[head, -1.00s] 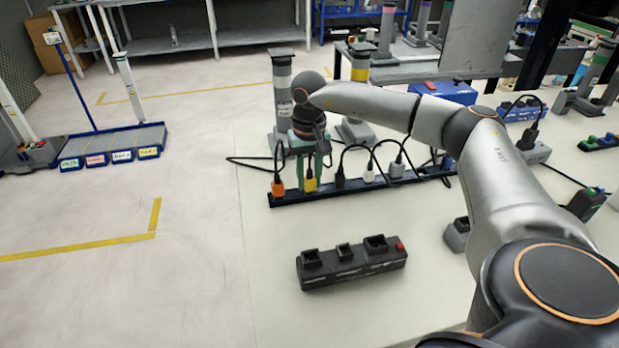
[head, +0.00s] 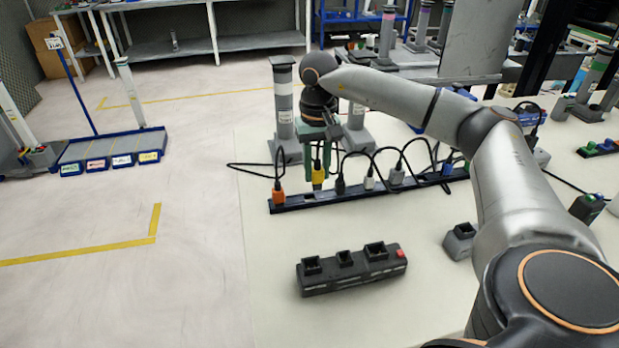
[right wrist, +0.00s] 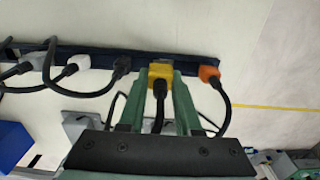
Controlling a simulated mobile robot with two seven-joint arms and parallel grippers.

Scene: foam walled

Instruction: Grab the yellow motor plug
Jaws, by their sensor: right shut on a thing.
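The yellow motor plug (head: 318,174) has a black cable and sits above the dark strip (head: 410,184) in the head view, higher than the plugs beside it. My right gripper (head: 318,163) has green fingers and is shut on the yellow plug from above. In the right wrist view the yellow plug (right wrist: 161,73) lies between the green fingertips, in front of the strip (right wrist: 150,62). Whether its lower end is fully clear of the strip is hard to tell. My left gripper is not in view.
An orange plug (head: 278,196) is left of the yellow one. Black (head: 340,186), white (head: 369,182) and grey (head: 396,177) plugs are to its right, with looping cables. Grey posts stand behind.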

